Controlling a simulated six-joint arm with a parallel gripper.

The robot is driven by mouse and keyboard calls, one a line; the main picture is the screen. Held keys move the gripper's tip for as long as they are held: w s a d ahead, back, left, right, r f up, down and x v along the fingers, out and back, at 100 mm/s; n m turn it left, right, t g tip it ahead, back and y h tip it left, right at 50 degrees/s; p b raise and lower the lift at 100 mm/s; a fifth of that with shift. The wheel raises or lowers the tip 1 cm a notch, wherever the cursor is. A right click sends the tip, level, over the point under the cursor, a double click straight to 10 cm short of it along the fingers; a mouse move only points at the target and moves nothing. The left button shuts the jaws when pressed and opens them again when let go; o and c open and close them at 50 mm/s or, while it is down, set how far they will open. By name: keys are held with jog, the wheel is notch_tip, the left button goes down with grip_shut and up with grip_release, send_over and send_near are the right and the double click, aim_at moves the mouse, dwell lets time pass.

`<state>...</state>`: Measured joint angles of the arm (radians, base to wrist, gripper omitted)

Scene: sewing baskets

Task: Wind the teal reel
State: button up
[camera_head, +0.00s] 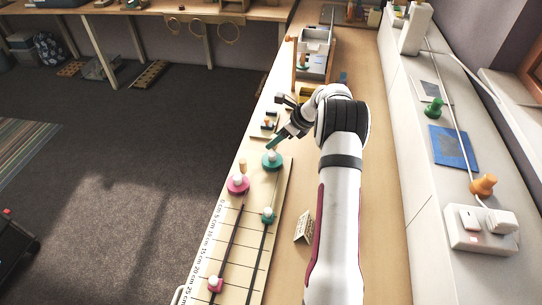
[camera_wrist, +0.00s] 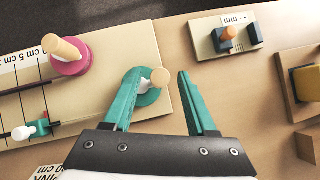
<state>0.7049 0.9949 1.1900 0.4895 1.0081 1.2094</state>
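The teal reel (camera_head: 272,160) sits at the far right corner of the cream board, with a pale upright peg on it. In the wrist view the teal reel (camera_wrist: 143,97) is partly hidden behind my left finger. Its pale peg (camera_wrist: 160,78) shows in the gap between my fingers, closer to the left one; I cannot tell whether they touch. My gripper (camera_wrist: 158,74) has teal fingers spread apart and holds nothing. A teal slider (camera_head: 268,215) with a white knob stands on the right track below the reel; it also shows in the wrist view (camera_wrist: 24,132).
The pink reel (camera_head: 237,184) with its wooden peg (camera_wrist: 62,47) stands close by on the left. A pink slider (camera_head: 215,284) is on the left track. A folded card (camera_head: 304,226) stands right of the board. A small plate with an orange peg (camera_wrist: 228,36) lies beyond the board.

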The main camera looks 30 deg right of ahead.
jog(key=shift+r, duration=3.5)
jog(key=shift+a, duration=0.1)
jog(key=s+a+r+n+g, duration=0.2)
jog(key=s+a+r+n, duration=0.35)
jog(key=a, duration=0.45)
jog(key=s+a+r+n+g, duration=0.1)
jog(key=s+a+r+n, duration=0.4)
jog(key=a, duration=0.5)
jog(key=s+a+f+n+g, duration=0.1)
jog(key=s+a+n, duration=0.2)
jog(key=s, duration=0.6)
jog(key=s+a+f+n+g, duration=0.1)
jog(key=s+a+n, duration=0.3)
jog(key=s, duration=0.5)
jog(key=s+a+f+n+g+h, duration=0.1)
jog(key=s+a+n, duration=0.2)
jog(key=s+n, duration=0.4)
jog(key=shift+s+a+f+n, duration=0.15)
jog(key=shift+s+a+n, duration=0.2)
jog(key=shift+s, duration=0.7)
